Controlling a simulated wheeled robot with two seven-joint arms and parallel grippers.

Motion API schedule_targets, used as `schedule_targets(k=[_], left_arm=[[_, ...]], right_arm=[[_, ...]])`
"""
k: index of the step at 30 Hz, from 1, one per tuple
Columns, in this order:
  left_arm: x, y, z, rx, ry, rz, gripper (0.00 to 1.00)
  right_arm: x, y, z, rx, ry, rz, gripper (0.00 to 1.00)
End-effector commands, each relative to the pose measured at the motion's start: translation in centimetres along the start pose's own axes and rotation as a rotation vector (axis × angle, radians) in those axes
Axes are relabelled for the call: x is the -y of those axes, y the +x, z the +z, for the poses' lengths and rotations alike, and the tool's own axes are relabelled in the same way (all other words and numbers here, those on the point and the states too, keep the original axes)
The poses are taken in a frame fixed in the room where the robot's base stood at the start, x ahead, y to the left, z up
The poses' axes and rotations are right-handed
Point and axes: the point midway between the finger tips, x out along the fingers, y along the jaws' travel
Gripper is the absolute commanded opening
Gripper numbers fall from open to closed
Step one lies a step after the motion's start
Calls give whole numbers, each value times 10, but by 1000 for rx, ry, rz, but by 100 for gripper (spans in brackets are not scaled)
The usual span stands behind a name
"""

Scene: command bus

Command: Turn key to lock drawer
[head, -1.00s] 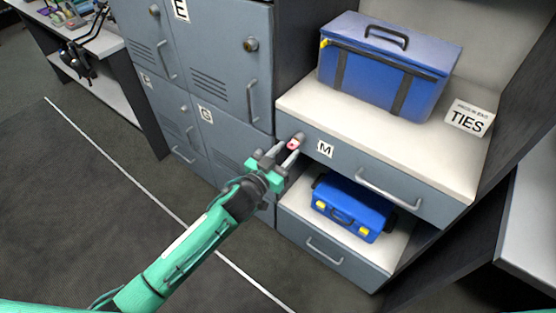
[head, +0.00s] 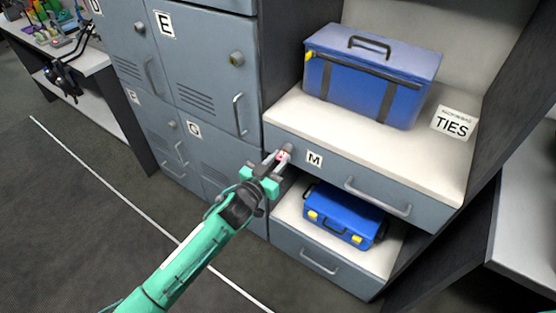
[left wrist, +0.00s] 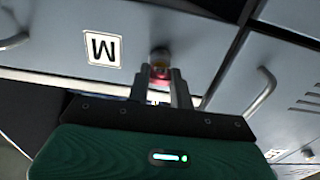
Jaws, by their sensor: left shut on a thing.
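The drawer marked M (head: 335,172) is closed, with its handle (head: 378,198) toward the right. A round lock (head: 287,147) sits at the left end of its front; it also shows in the left wrist view (left wrist: 160,56). My left gripper (head: 279,157) is at the lock, its fingers shut on a small red key (left wrist: 160,72). The key lies between the fingertips, directly in front of the lock; the fingers hide part of it. Whether its tip is inside the lock cannot be seen.
A smaller blue case (head: 343,214) sits on the lower drawer unit. Grey lockers (head: 205,75) stand to the left. The floor at left is open.

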Motion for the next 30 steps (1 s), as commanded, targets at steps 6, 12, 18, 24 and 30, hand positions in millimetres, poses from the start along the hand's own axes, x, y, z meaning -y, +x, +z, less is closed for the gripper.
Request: schedule_targets(k=[6,12,18,24,30], left_arm=[[-1,0,-3,0,-154,-5,6],[0,0,-2,0,-279,-10,6],[0,0,-1,-2,-304,-10,6],[0,0,-1,-2,-309,-10,6],[-1,0,-3,0,-426,-15,6]], right_arm=[[0,-13,-2,0,0,0,0],[0,-19,-4,0,0,1,0],[-1,-19,-4,-1,0,1,0],[-1,-20,-4,-1,-1,1,0],[-1,-30,-6,-1,0,1,0]])
